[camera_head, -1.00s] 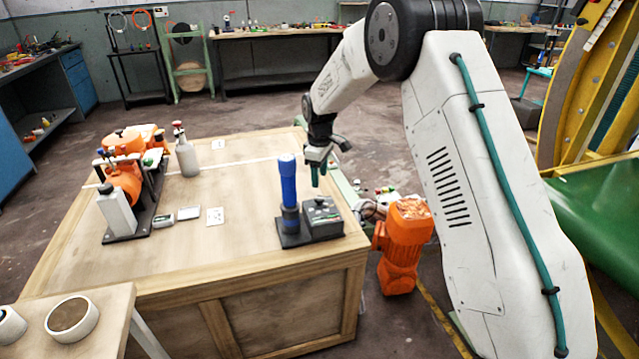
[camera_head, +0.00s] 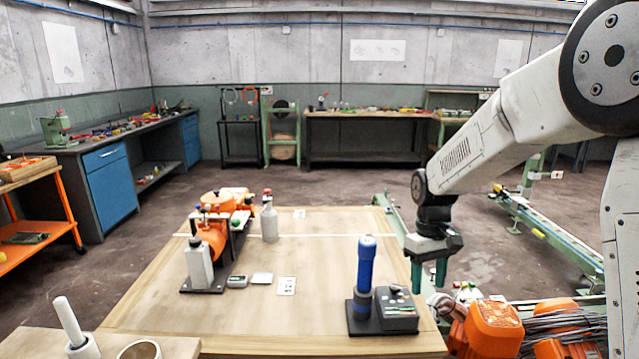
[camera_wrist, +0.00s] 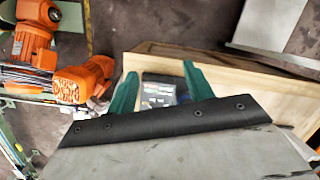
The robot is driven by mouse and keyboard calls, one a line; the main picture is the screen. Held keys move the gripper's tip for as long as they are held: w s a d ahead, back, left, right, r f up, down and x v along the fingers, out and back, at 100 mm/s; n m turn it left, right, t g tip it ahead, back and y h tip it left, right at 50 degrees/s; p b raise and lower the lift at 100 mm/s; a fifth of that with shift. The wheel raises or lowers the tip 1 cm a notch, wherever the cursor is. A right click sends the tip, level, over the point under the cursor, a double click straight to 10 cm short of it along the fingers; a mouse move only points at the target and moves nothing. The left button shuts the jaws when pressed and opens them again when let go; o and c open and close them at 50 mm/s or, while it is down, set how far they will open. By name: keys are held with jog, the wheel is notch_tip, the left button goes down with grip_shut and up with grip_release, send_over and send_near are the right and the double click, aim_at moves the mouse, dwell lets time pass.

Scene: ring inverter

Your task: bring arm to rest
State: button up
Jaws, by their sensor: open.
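My gripper (camera_head: 429,274) hangs at the right edge of the wooden table, its green fingers pointing down. The fingers are apart and nothing shows between them. In the wrist view my gripper (camera_wrist: 156,85) shows its two green fingers spread, with the dark box partly visible beyond them. In the head view the blue cylinder (camera_head: 366,265) stands upright on a dark base, just left of my gripper. The dark box (camera_head: 396,311) with small parts on top sits beside the cylinder, below and left of the fingers. My arm is bent above the right side.
The wooden table (camera_head: 225,318) carries an orange device (camera_head: 206,235), a white bottle (camera_head: 269,220) and small flat items. An orange machine (camera_head: 490,328) stands right of the table, below my gripper. A white ring (camera_head: 140,350) lies on the near left table.

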jog(key=s+r+m+t, duration=0.1)
jog(key=s+r, duration=0.3)
jog(key=s, duration=0.6)
jog(key=s+d+r+m+t, duration=0.1)
jog(key=s+r, duration=0.3)
jog(key=s, duration=0.7)
jog(key=s+d+r+m+t, duration=0.1)
jog(key=s+r, duration=0.4)
jog(key=s, duration=0.5)
jog(key=shift+s+m+t, duration=0.3)
jog(key=shift+m+t, duration=0.1)
jog(key=shift+m, duration=0.3)
